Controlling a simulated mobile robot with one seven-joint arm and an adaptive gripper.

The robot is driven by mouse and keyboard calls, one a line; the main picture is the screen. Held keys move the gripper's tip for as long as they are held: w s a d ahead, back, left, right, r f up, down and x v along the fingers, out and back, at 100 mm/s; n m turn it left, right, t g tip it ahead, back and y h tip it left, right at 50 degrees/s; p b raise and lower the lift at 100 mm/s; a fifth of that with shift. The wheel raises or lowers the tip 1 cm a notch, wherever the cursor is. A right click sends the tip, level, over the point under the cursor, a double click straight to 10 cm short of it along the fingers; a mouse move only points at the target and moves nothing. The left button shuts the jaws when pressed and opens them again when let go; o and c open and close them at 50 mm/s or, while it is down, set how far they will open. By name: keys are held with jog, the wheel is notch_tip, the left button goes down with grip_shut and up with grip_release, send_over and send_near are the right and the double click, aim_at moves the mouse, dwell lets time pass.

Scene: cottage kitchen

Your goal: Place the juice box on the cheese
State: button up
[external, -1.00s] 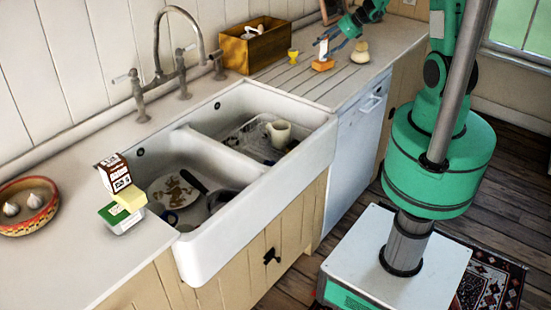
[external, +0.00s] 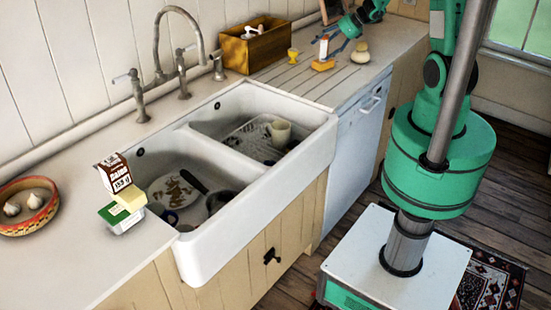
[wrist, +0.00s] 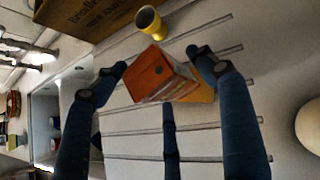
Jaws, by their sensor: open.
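The juice box (external: 323,48), pale with an orange-red end, stands upright on the orange-yellow cheese wedge (external: 322,66) on the ribbed drainboard. In the wrist view I look down on its orange-red top (wrist: 150,72); part of the cheese (wrist: 204,94) shows beside it. My gripper (external: 334,41) is open at the box. In the wrist view its dark blue fingers (wrist: 158,74) are spread to both sides of the box, with a third finger below it. Whether any finger touches the box I cannot tell.
A yellow egg cup (external: 293,55) and a wooden crate (external: 240,57) stand close by on the left. A pale rounded object (external: 360,55) sits to the right. The double sink (external: 262,190) lies nearer the camera.

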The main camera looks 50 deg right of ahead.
jog(key=p+v, duration=0.1)
jog(key=v, duration=1.1)
jog(key=shift+p, duration=0.4)
jog(key=shift+r, duration=0.1)
jog(key=s+a+r+n+g, duration=0.25)
jog(key=a+r+n, duration=0.5)
jog(key=a, duration=0.45)
jog(key=s+a+r+n+g, duration=0.1)
jog(key=s+a+r+n, duration=0.2)
jog(key=a+r+n, duration=0.65)
jog(key=s+a+r+n+h, duration=0.1)
jog(key=s+a+r+n, duration=0.2)
jog(key=s+a+n, duration=0.2)
jog(key=s+a+r+n+h, duration=0.2)
jog(key=s+a+r+n, duration=0.2)
jog(key=s+n, duration=0.5)
jog(key=shift+s+a+r+n+t, duration=0.35)
jog(key=shift+s+a, duration=0.55)
jog(key=shift+s, duration=1.1)
jog(key=shift+f, duration=0.1)
